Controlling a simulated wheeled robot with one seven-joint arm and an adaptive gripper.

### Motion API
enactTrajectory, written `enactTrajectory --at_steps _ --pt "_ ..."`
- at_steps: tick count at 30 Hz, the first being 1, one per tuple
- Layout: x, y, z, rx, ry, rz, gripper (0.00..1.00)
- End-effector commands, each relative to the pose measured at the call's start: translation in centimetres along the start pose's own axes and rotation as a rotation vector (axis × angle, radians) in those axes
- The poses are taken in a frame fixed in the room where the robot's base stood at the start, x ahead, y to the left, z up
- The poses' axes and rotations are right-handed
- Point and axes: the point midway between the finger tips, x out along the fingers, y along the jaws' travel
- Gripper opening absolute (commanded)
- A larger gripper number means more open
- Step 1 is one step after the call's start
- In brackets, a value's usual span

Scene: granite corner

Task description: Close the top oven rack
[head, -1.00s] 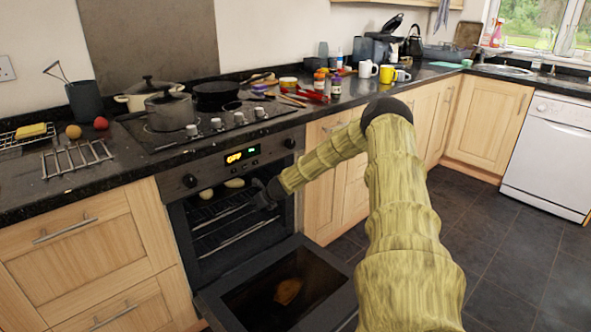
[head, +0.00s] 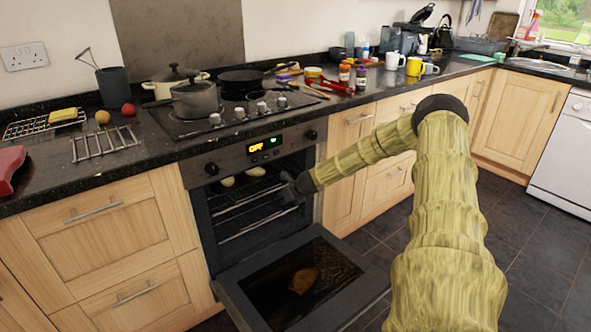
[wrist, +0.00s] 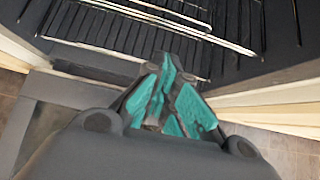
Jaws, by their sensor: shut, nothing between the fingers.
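The oven (head: 252,152) is open, with its dark door (head: 300,275) folded down flat at the front. The top oven rack (head: 240,200) is a wire shelf inside, and its front bar shows below two pale food pieces (head: 228,181). A lower rack bar (head: 257,221) shows beneath it. Rack wires also show at the top of the wrist view (wrist: 165,22). My gripper (head: 291,187) is at the right side of the oven opening, near the racks' front. In the wrist view its teal fingers (wrist: 168,98) are together and empty. I cannot tell whether they touch a rack.
A hob with pots (head: 195,100) sits on the dark counter above the oven. Wooden cupboards (head: 105,225) flank the oven. A brown item (head: 303,280) shows on the lowered door. A red object (head: 10,168) lies on the counter's left end. Dark tiled floor (head: 520,240) is open at right.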

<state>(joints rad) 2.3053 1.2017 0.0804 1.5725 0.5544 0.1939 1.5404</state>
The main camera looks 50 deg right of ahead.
Motion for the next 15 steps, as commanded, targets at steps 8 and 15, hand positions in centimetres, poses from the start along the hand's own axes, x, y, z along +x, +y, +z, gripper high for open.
enactTrajectory --at_steps 8,15 --pt "-2.6 0.3 0.5 -0.002 -0.004 -0.002 0.0" --pt "-4.4 0.4 0.6 -0.004 -0.004 -0.003 0.0"
